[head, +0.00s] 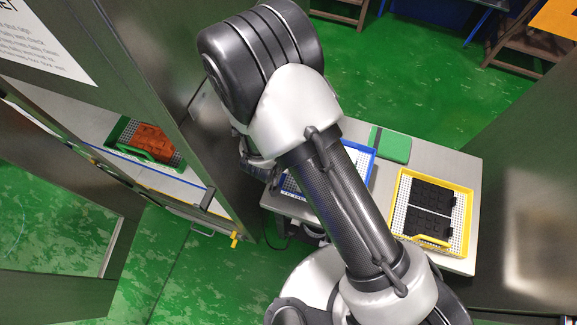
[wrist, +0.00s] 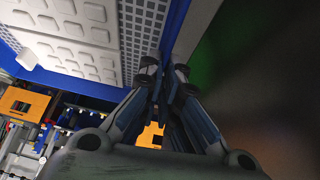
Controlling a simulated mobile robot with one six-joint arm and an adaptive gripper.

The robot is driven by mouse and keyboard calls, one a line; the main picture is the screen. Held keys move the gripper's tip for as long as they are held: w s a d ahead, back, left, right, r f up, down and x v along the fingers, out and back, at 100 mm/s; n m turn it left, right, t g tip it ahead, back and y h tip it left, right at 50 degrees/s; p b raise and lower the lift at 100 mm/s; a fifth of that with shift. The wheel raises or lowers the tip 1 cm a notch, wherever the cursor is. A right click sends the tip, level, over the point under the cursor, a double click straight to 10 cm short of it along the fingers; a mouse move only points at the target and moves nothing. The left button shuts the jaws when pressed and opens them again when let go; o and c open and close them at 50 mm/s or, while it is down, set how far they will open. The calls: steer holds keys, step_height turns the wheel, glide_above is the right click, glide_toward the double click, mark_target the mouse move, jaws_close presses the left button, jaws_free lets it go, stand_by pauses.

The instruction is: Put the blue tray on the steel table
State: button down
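The blue tray (head: 371,170) has a blue rim and a light perforated base. In the head view my arm covers much of it, and it shows over the pale table (head: 421,158). I cannot tell whether it rests there or is held just above. In the wrist view the blue tray (wrist: 134,37) fills the upper left, with pale studded plates (wrist: 72,58) in it. My gripper (wrist: 166,80) has its fingers close together on either side of the tray's blue wall, shut on it. The head view does not show the fingertips.
A yellow tray (head: 401,189) with black parts stands at the table's right. A green box (head: 391,145) lies behind. At left, a cabinet shelf (head: 93,125) holds a green tray (head: 124,132) with red-brown parts. Dark metal panels stand on both sides. Green floor is open behind.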

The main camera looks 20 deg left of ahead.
steer(key=shift+f+b, duration=0.85)
steer(key=shift+f, duration=1.8)
steer(key=shift+f, duration=0.2)
steer(key=c, duration=1.8)
jaws_free()
steer(key=shift+s+a+r, duration=0.1)
steer(key=shift+r, duration=0.4)
steer(key=p+v, duration=0.4)
steer(key=v, duration=0.7)
steer(key=shift+s, duration=0.25)
